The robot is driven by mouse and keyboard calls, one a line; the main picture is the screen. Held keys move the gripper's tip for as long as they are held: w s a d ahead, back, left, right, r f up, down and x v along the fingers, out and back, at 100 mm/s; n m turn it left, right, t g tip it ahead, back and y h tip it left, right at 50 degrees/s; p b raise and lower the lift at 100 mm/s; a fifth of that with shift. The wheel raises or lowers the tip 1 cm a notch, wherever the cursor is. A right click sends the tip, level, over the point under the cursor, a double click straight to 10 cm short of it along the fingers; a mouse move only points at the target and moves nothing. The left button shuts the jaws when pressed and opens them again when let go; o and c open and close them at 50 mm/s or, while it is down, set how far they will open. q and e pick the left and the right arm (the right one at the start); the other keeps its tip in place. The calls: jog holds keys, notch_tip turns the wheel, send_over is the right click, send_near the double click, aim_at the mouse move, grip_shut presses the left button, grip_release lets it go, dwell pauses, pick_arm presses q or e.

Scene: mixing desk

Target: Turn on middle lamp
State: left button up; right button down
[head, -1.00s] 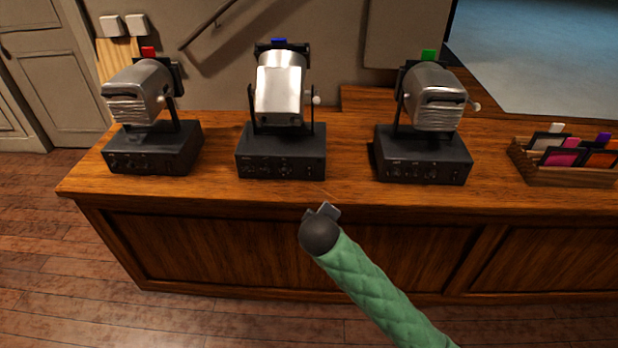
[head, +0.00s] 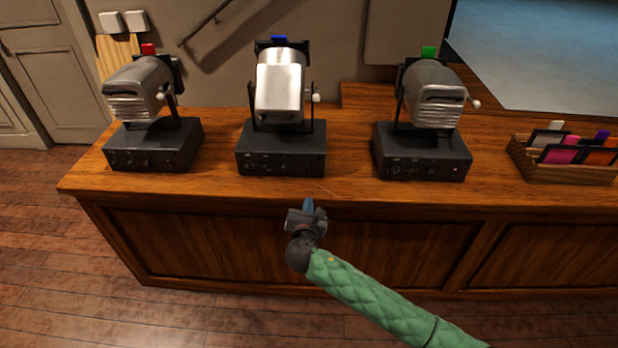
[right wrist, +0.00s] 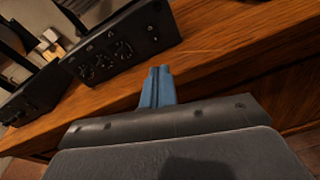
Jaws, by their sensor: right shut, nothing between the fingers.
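The middle lamp (head: 281,88) is a silver head with a blue tab on top, set on a black control box (head: 281,158) with small knobs on its front. It stands on the wooden desk between two similar lamps. In the right wrist view its box (right wrist: 120,45) shows tilted at the upper left, with dials and switches facing me. My right gripper (head: 309,204) is in front of the desk's front edge, below and slightly right of that box, apart from it. Its blue fingers (right wrist: 158,88) are shut and empty. My left gripper is not in view.
A red-tabbed lamp (head: 139,92) stands left and a green-tabbed lamp (head: 434,95) right on the wooden desk (head: 345,190). A wooden tray (head: 564,173) of coloured filters sits at the far right. The desk front strip before the boxes is clear.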

aim_at(309, 172)
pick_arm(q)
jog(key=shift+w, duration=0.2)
pick_arm(e)
jog(key=shift+a+n, duration=0.2)
jog(key=shift+n, duration=1.3)
jog(key=shift+w+r, duration=0.1)
